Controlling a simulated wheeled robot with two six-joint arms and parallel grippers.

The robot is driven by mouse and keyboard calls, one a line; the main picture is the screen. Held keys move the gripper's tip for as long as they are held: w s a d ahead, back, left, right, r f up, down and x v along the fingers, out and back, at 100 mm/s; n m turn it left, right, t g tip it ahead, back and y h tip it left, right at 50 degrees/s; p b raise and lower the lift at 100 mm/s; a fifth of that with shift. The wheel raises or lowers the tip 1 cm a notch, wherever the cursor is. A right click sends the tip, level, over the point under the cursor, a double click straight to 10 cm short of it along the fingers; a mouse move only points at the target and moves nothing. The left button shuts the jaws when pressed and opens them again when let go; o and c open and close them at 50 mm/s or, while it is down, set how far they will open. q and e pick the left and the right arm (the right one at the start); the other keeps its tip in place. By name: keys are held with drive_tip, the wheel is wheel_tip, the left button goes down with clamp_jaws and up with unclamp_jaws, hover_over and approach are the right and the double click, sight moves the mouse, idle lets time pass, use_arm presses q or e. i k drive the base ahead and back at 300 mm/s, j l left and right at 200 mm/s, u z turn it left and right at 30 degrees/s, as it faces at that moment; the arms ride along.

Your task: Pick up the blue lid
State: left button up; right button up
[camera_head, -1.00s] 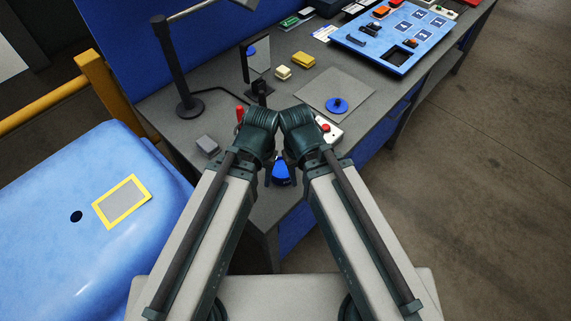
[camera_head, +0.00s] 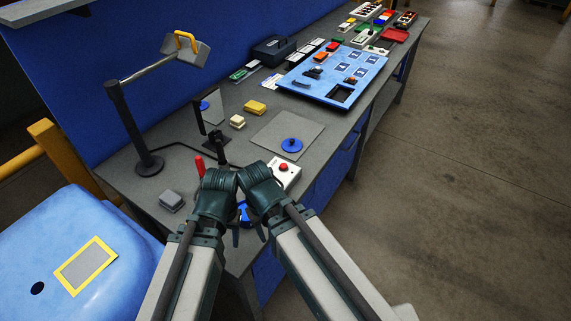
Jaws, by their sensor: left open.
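The blue lid (camera_head: 291,145) is a round blue disc with a small knob on top. It lies flat on a grey square mat (camera_head: 272,133) on the workbench. My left gripper (camera_head: 236,236) is open at the near edge of the bench, nearer to me than the lid and to its left. My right gripper (camera_head: 260,233) is close beside it, mostly hidden by its own wrist, so I cannot see its jaws clearly. Neither gripper touches the lid. Nothing covers the lid.
A white box with a red button (camera_head: 284,168) stands between the arms and the mat. A blue object (camera_head: 244,212) is partly hidden between the wrists. A small mirror on a stand (camera_head: 212,108), yellow block (camera_head: 255,107), lamp (camera_head: 147,164) and blue panel (camera_head: 335,98) surround the mat.

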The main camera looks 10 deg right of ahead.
sight(290, 145)
drive_tip(key=k+u, duration=0.2)
drive_tip(key=k, duration=0.3)
drive_tip(key=u, duration=1.65)
drive_tip(key=l+u, duration=0.1)
drive_tip(key=l, duration=0.3)
drive_tip(key=k+l+u, duration=0.1)
drive_tip(key=l, duration=0.25)
drive_tip(key=k+l, duration=0.1)
drive_tip(key=l, duration=0.4)
drive_tip(key=k+l, duration=0.15)
drive_tip(key=l, duration=0.3)
drive_tip(key=k+l, duration=0.1)
drive_tip(key=l, duration=0.4)
drive_tip(key=k+l, duration=0.1)
drive_tip(key=l, duration=0.4)
drive_tip(key=k+l, duration=0.1)
drive_tip(key=l, duration=0.35)
drive_tip(key=k+l, duration=0.15)
drive_tip(key=l, duration=0.35)
drive_tip(key=k+l, duration=0.1)
drive_tip(key=l, duration=0.4)
